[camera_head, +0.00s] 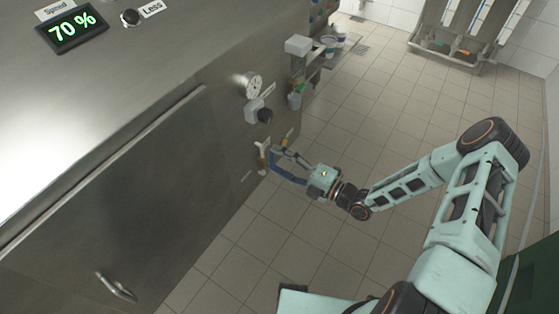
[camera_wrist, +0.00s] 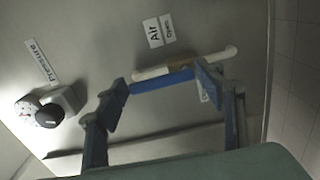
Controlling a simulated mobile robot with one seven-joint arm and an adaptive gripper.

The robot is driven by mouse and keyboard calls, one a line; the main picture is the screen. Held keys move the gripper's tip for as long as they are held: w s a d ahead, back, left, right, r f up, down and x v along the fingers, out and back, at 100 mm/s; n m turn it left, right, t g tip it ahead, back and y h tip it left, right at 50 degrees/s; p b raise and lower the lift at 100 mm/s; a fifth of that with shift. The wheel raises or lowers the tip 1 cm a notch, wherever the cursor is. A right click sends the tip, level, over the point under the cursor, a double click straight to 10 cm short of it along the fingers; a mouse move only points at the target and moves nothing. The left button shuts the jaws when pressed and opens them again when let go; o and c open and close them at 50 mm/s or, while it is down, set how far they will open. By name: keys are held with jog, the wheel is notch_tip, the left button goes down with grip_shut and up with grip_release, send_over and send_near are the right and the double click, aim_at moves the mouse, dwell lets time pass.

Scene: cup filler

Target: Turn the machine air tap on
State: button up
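The air tap shows in the wrist view as a blue lever (camera_wrist: 161,82) beside a pale pipe with a brass-coloured part, under a label reading Air and Open. The lever lies roughly lengthwise across the gap between my fingertips. My gripper (camera_wrist: 161,88) is open, one finger near each end of the lever; I cannot tell whether either touches it. In the head view my gripper (camera_head: 272,160) is at the machine's side, by the pale pipe fitting (camera_head: 262,153); the lever is hard to make out there.
The steel machine (camera_head: 130,165) fills the left. A pressure gauge (camera_head: 252,84) and a dark regulator knob (camera_head: 264,115) are above the tap; the knob also shows in the wrist view (camera_wrist: 49,116). Cups (camera_head: 329,42) stand farther back. The tiled floor (camera_head: 390,125) is open around my arm.

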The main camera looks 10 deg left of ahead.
jog(key=o, duration=0.3)
jog(key=shift+o, duration=0.2)
jog(key=v, duration=1.2)
